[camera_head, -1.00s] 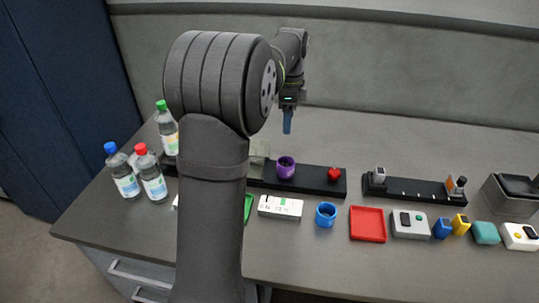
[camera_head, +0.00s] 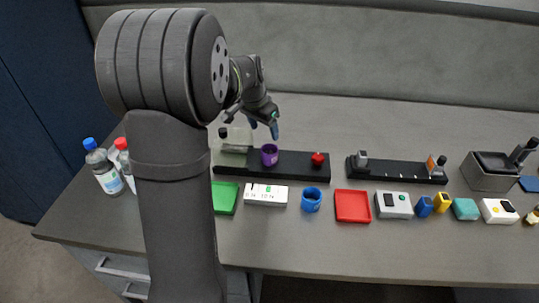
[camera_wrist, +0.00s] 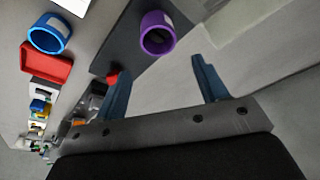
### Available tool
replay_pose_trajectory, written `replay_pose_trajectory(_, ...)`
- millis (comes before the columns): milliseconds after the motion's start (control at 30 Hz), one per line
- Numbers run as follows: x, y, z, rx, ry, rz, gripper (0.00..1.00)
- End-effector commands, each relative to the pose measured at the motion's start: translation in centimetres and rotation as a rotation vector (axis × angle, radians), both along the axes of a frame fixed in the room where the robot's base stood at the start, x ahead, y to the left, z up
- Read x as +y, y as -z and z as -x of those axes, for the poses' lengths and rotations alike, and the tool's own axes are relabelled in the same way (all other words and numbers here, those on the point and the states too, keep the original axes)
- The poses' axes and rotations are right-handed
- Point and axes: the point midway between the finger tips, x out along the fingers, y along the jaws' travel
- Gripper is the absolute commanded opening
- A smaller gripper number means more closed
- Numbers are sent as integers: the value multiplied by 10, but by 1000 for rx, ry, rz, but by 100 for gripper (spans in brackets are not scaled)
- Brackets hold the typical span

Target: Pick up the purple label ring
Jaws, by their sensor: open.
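The purple label ring (camera_head: 269,154) stands on a long black base (camera_head: 292,163). In the wrist view the purple ring (camera_wrist: 158,33) shows as an upright hollow cylinder with a pale label patch, at the top centre. My gripper (camera_head: 264,129) hangs just above and behind the ring in the head view. In the wrist view its two blue fingers (camera_wrist: 160,80) are spread with nothing between them. The ring lies beyond the fingertips, apart from both.
A red knob (camera_head: 318,158) sits on the same base, right of the ring. In front are a green tray (camera_head: 225,197), a white box (camera_head: 266,195), a blue ring (camera_head: 311,199) and a red tray (camera_head: 352,206). Bottles (camera_head: 104,170) stand at the left.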

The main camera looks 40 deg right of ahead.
Motion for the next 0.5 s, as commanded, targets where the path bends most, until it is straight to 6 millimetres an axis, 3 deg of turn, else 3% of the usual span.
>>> replay_pose_trajectory(200, -11, 43, -2, 2, 1, -3, 66)
replay_pose_trajectory(500, -16, 62, -3, 1, 1, -2, 66)
